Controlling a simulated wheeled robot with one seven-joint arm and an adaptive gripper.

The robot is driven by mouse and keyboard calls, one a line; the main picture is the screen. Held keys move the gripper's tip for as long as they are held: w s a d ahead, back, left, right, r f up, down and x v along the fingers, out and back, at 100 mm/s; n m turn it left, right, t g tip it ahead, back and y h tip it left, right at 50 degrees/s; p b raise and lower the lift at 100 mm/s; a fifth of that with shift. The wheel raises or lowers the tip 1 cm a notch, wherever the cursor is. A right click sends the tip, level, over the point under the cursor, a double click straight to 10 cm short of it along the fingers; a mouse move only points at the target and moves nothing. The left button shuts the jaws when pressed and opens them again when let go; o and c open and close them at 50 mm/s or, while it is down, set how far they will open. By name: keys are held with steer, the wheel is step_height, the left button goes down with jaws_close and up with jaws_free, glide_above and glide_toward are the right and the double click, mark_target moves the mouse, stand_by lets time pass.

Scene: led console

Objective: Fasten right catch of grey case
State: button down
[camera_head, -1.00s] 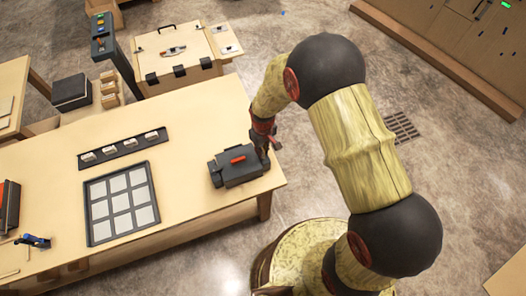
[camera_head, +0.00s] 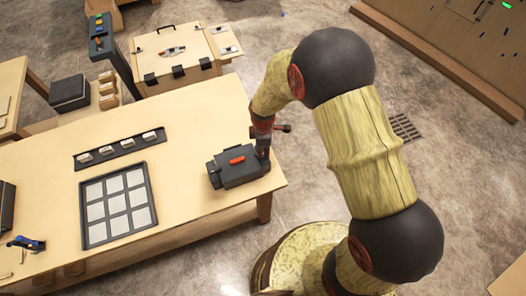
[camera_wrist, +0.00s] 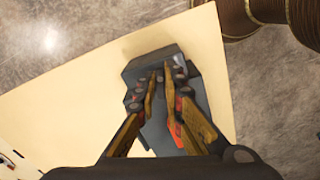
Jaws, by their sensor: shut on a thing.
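The grey case (camera_head: 238,168) sits near the right end of the wooden table, with a red handle (camera_head: 237,160) on its lid. My gripper (camera_head: 263,154) is at the right side of the case. In the wrist view, my gripper (camera_wrist: 164,82) points down over the case (camera_wrist: 150,66), its fingers close together at the tips. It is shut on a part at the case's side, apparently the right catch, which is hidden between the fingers. I cannot tell whether the catch is fastened.
A dark tray with pale squares (camera_head: 86,222) and a strip with several white blocks (camera_head: 112,152) lie left of the case. A wooden box with black clasps (camera_head: 181,46) stands behind the table. The table's right edge is close to the case.

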steer(key=shift+n, duration=1.7)
steer(key=shift+b, duration=0.3)
steer(key=c, duration=2)
jaws_free()
steer(key=shift+o, duration=0.5)
step_height(320, 180, up, 12)
